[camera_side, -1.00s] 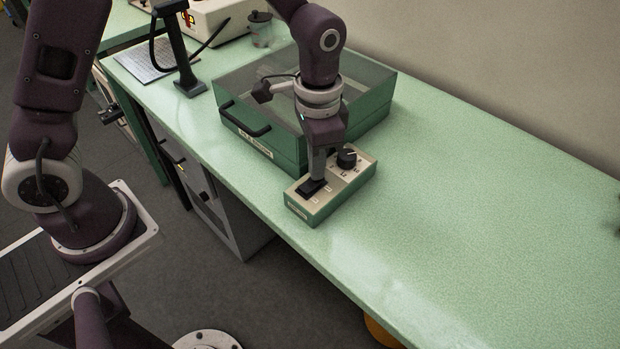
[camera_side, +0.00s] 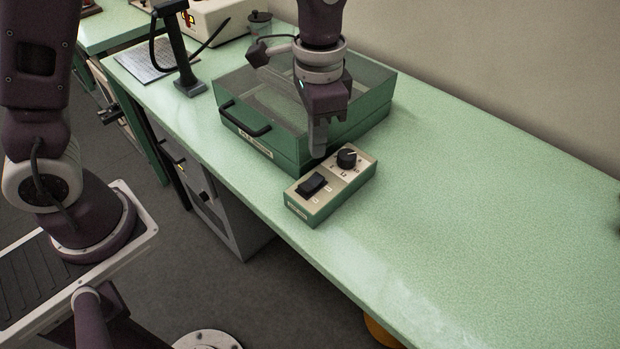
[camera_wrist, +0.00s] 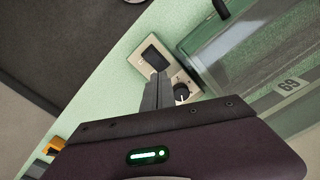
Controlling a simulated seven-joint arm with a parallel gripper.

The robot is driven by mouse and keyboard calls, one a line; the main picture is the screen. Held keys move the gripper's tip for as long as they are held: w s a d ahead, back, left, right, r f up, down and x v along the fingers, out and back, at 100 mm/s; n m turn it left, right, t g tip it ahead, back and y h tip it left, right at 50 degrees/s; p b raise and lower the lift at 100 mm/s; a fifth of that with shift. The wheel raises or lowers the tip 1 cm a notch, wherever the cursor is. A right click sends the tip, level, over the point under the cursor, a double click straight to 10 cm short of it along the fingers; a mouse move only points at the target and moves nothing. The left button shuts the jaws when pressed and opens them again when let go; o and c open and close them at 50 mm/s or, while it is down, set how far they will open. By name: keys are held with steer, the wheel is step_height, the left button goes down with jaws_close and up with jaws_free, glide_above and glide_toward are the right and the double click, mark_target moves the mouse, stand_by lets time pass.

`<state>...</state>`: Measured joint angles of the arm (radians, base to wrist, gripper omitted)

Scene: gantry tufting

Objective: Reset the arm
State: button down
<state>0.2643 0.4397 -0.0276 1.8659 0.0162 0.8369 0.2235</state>
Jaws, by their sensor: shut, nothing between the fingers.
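My gripper (camera_side: 318,152) is shut and empty. In the side view it hangs just above and behind the control box (camera_side: 331,187), apart from its black rocker switch (camera_side: 312,185). The box is green with a beige top and also carries a black knob (camera_side: 347,158). In the wrist view the shut fingers (camera_wrist: 160,88) point at the box (camera_wrist: 150,57), with the rocker switch (camera_wrist: 153,57) beyond the tips and the knob (camera_wrist: 182,92) beside them.
A green case with a clear lid (camera_side: 290,150) and black handle stands right behind my gripper. A black stand (camera_side: 186,60), a sheet (camera_side: 150,58) and a beige device (camera_side: 222,17) are at the back left. The bench (camera_side: 480,190) is clear on the right.

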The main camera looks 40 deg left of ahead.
steer(key=shift+r, duration=0.45)
steer(key=s+a+r+n+t, duration=0.2)
steer(key=s+a+r, duration=0.3)
steer(key=s+r, duration=0.3)
steer(key=s+a+r+n+t, duration=0.1)
steer(key=s+a+n, duration=0.1)
steer(key=s, duration=0.3)
steer(key=s+a+r+n+t, duration=0.2)
steer(key=s+a, duration=0.1)
steer(key=s, duration=0.3)
steer(key=shift+r+t, duration=0.3)
steer(key=shift+s, duration=0.1)
